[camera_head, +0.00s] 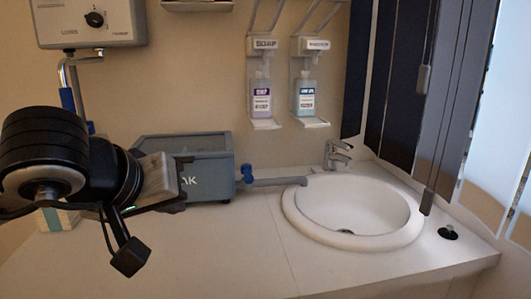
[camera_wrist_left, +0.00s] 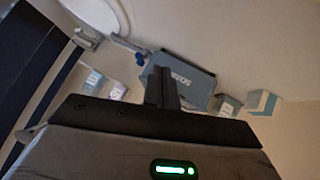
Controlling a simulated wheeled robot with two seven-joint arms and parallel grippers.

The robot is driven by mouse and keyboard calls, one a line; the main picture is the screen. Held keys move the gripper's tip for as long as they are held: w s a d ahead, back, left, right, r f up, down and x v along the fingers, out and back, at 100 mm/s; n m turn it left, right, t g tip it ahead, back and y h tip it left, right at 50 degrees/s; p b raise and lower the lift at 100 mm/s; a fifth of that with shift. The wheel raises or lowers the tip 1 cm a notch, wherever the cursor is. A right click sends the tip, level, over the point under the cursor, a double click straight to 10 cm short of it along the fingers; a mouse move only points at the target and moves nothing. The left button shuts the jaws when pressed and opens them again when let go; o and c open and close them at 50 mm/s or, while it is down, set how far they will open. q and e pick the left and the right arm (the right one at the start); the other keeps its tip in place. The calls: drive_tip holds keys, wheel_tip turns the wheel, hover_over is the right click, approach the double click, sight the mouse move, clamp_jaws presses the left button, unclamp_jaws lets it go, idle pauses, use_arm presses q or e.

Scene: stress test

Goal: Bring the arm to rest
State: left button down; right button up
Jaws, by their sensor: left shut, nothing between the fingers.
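My left arm comes in from the left in the head view, black and grey. Its left gripper (camera_head: 186,178) is held in front of the grey box, above the counter. In the left wrist view the two dark fingers of the left gripper (camera_wrist_left: 162,88) are together, with nothing between them. My right gripper shows in neither view.
A grey-blue box (camera_head: 208,171) stands on the white counter (camera_head: 235,240) behind the gripper. A round sink (camera_head: 350,212) with a tap (camera_head: 337,153) is at right. Two bottles (camera_head: 261,98) (camera_head: 306,98) hang on the wall. The counter front is clear.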

use_arm(q)
drive_tip(key=s+d+f+n+g+h, duration=0.3)
drive_tip(key=s+d+f+g+h, duration=0.3)
drive_tip(key=s+d+g+h, duration=0.5)
drive_tip(key=s+d+r+n+h, duration=0.3)
drive_tip(key=d+n, duration=0.3)
drive_tip(key=n, duration=0.1)
drive_tip(key=w+a+r+n+t+h+p, duration=0.1)
drive_tip(key=w+a+n+t+h, duration=0.15)
drive_tip(key=n+t, duration=0.6)
drive_tip(key=w+a+r+n+t+h, duration=0.1)
drive_tip(key=w+a+n+t+h, duration=0.15)
drive_tip(key=n, duration=1.05)
drive_tip(key=w+a+f+n+t+y, duration=0.5)
drive_tip(key=f+n+t+y, duration=0.4)
drive_tip(key=n, duration=0.9)
drive_tip(key=s+a+f+n+g+y, duration=0.2)
drive_tip(key=s+f+n+y, duration=0.1)
drive_tip(key=f+n, duration=0.3)
drive_tip(key=s+a+f+n+g+y, duration=0.2)
drive_tip(key=f+n, duration=0.4)
drive_tip(key=f, duration=0.4)
drive_tip(key=s+a+f+n+g+y, duration=0.3)
drive_tip(key=s+f+n+y, duration=0.1)
drive_tip(key=f, duration=0.4)
drive_tip(key=shift+s+f+n+p, duration=0.4)
drive_tip(key=shift+s+n, duration=0.35)
drive_tip(key=shift+n, duration=0.4)
